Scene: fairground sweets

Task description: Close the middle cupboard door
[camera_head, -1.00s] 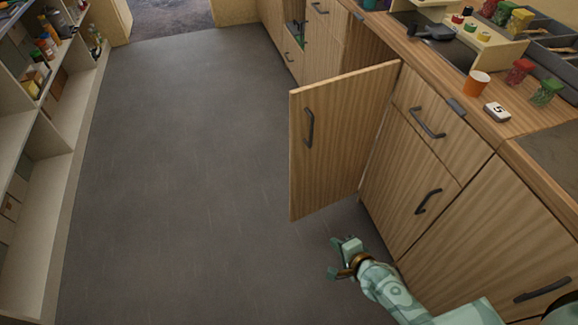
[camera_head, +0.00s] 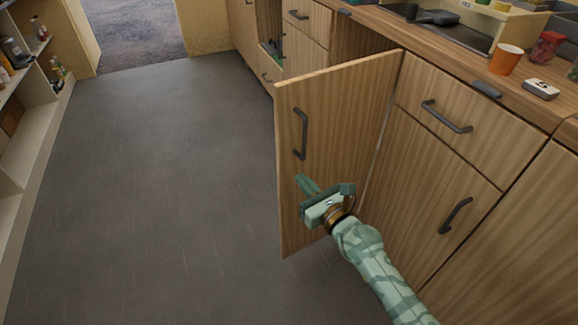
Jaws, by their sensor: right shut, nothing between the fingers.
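The middle cupboard door (camera_head: 335,115) stands wide open, sticking out from the counter row into the aisle. Its outer face with a dark bar handle (camera_head: 300,133) faces me. Its hinge edge is at the right, beside the drawer front. The cupboard opening (camera_head: 358,42) shows in part beyond the door's top; the rest is hidden behind the door. My right gripper (camera_head: 312,190) is shut and empty, in front of the door's lower part, below the handle. I cannot tell whether it touches the door. My left gripper is not in view.
A shut drawer (camera_head: 433,108) and a shut cupboard door (camera_head: 425,190) are right of the open door. An orange cup (camera_head: 506,60) and a white number tile (camera_head: 540,89) stand on the counter. The grey floor (camera_head: 160,190) on the left is clear, up to shelves (camera_head: 40,125).

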